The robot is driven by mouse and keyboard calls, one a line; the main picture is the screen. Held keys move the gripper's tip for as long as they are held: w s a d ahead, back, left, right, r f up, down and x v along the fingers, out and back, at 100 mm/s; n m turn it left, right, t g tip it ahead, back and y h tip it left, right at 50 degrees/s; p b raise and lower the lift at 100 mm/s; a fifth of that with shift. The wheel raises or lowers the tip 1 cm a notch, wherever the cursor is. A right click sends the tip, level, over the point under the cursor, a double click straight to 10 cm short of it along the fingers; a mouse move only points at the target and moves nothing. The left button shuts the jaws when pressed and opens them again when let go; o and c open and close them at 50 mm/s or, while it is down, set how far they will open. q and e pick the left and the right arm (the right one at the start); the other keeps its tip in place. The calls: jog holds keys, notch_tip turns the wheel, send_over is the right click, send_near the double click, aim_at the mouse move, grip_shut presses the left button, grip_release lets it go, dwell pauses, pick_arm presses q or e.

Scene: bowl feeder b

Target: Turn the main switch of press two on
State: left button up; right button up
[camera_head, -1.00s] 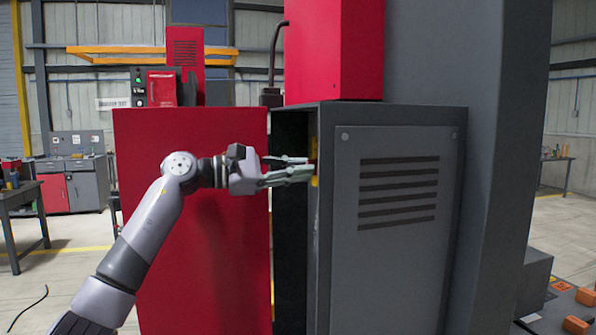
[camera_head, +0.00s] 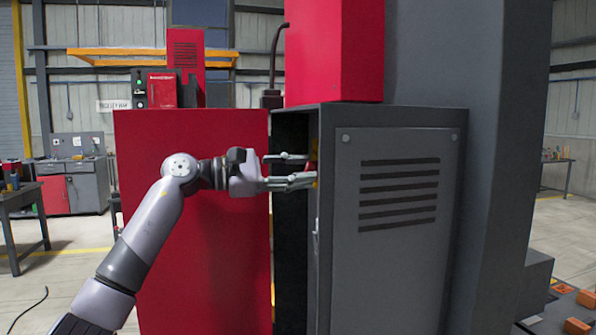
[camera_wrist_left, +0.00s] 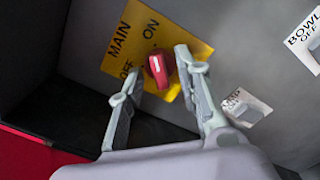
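The main switch is a red knob (camera_wrist_left: 160,66) on a yellow plate (camera_wrist_left: 108,58) marked MAIN, ON and OFF, in the left wrist view. I cannot tell for certain which mark the knob points to. My left gripper (camera_wrist_left: 157,68) is open, one finger on each side of the knob; contact is not clear. In the head view the left gripper (camera_head: 310,169) reaches into the side of the grey cabinet (camera_head: 400,265), with its fingers one above the other. There the knob is mostly hidden by the fingers. My right gripper is not in view.
A white label reading BOWL OFF (camera_wrist_left: 302,38) and another small label (camera_wrist_left: 246,106) sit on the same panel. A red panel (camera_head: 190,260) stands behind my left arm. The louvred grey cabinet front is close on the right.

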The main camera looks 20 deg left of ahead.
pick_arm(q)
jog(key=v, duration=1.2)
dwell(0.4)
